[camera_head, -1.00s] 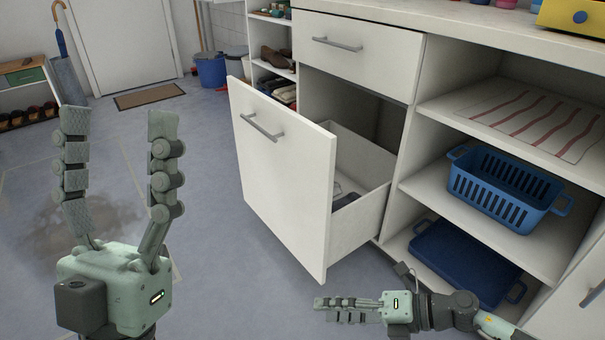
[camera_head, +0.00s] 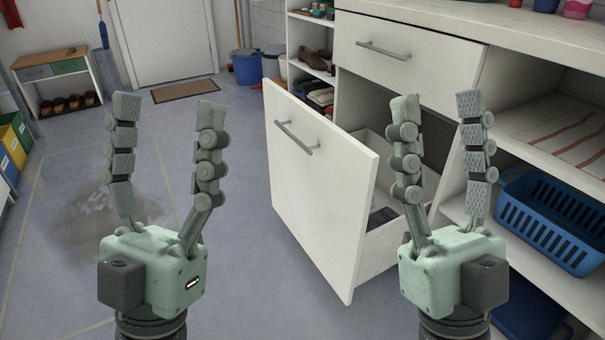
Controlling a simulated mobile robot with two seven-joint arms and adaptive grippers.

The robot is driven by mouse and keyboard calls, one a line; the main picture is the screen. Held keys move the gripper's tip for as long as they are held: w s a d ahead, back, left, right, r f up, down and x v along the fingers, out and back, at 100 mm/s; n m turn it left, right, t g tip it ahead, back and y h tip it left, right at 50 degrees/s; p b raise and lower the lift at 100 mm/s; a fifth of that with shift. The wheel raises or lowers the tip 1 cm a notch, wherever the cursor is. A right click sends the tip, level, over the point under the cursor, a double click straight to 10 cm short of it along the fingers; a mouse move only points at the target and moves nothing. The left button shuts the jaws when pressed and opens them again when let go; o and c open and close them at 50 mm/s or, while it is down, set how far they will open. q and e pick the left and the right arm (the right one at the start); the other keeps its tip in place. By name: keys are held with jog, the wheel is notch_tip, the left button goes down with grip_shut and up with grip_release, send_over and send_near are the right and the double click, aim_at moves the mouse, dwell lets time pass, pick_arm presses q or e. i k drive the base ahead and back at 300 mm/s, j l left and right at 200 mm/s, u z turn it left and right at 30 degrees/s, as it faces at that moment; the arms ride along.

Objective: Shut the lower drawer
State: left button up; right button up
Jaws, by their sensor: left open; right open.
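The lower drawer (camera_head: 318,195) is pulled well out of the white cabinet, its tall white front with a grey bar handle (camera_head: 294,138) facing left. Something dark lies inside, mostly hidden. My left gripper (camera_head: 168,103) is upright, open and empty, to the left of the drawer front and apart from it. My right gripper (camera_head: 437,100) is upright, open and empty; in the picture it overlaps the drawer's box and the cabinet opening. I cannot tell whether it touches them. The upper drawer (camera_head: 408,58) above is shut.
A blue basket (camera_head: 548,222) stands on the shelf at the right, below a striped cloth (camera_head: 565,135). A shoe bench (camera_head: 58,75) and coloured bins (camera_head: 14,142) stand at the far left. The floor (camera_head: 225,270) left of the drawer is clear.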

aim_at(324, 179)
jog(key=i, duration=0.75)
jog(key=i+l+z, duration=0.15)
jog(key=l, duration=0.35)
jog(key=k, duration=0.05)
